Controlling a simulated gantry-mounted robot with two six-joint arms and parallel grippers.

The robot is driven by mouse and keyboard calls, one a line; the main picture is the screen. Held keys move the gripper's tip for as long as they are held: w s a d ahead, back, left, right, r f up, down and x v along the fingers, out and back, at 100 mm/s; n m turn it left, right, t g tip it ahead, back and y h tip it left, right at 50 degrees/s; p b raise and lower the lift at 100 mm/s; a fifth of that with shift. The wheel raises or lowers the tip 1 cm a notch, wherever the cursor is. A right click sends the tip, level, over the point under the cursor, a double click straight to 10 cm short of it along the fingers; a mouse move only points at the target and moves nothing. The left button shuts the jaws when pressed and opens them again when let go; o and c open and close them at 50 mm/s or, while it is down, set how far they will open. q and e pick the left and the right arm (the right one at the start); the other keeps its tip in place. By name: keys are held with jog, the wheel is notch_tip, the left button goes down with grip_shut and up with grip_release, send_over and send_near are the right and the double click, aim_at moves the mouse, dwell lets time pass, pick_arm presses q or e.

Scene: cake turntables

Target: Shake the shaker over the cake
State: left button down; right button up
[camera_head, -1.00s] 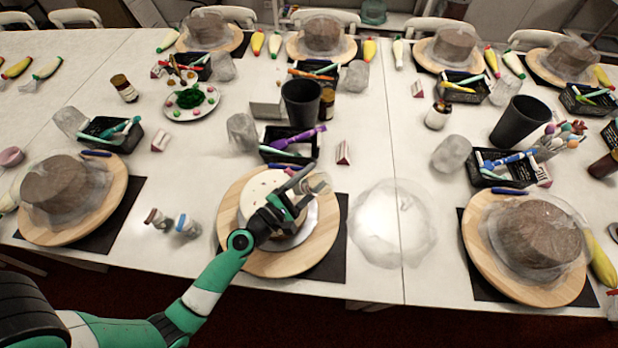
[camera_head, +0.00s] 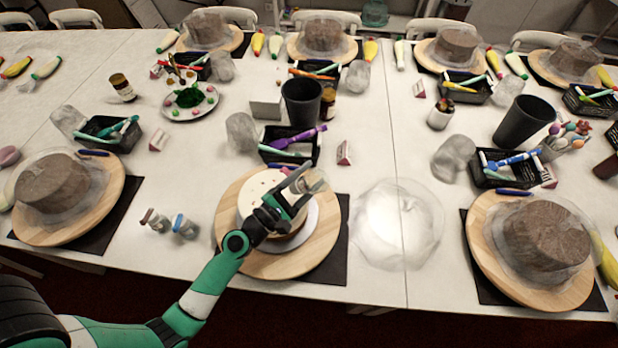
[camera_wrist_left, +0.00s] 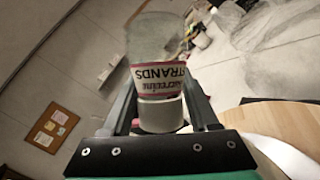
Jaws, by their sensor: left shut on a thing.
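My left gripper (camera_head: 298,188) is shut on a shaker (camera_head: 315,182) and holds it above the right part of the cake. In the left wrist view the shaker (camera_wrist_left: 160,77) is a clear jar with a pink-and-white label reading "STRANDS" upside down and a pale cap between the fingers (camera_wrist_left: 160,110). The cake (camera_head: 256,191) is pale with small dark specks on top. It sits on a wooden turntable (camera_head: 231,252), partly hidden by my left arm. My right gripper is not in view.
A clear plastic wrap (camera_head: 398,225) lies to the right. A black tool basket (camera_head: 290,145) and a dark cup (camera_head: 302,100) stand behind. Brown cakes on turntables (camera_head: 55,183) are at both sides.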

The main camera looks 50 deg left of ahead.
pick_arm(q)
jog(key=shift+w+d+r+p, duration=0.3)
jog(key=shift+d+r+p, duration=0.15)
jog(key=shift+r+p, duration=0.35)
jog(key=shift+w+f, duration=0.1)
jog(key=shift+f, duration=0.25)
jog(key=shift+s+a+f+b, duration=0.25)
jog(key=shift+f+b, duration=0.3)
jog(key=shift+b, duration=0.35)
jog(key=shift+s+a, duration=0.2)
jog(key=shift+a, duration=0.05)
jog(key=f+m+g+p, duration=0.1)
jog(key=m+p, duration=0.1)
jog(key=p, duration=0.2)
jog(key=w+a+m+g+p, duration=0.1)
jog(key=m+g+p, duration=0.1)
jog(key=p, duration=0.3)
jog(key=f+m+g+p, duration=0.1)
jog(key=m+p, duration=0.2)
jog(key=p, duration=0.1)
jog(key=shift+w+a+f+g+p, duration=0.2)
jog(key=shift+w+f+g+p, duration=0.1)
jog(key=shift+p, duration=0.05)
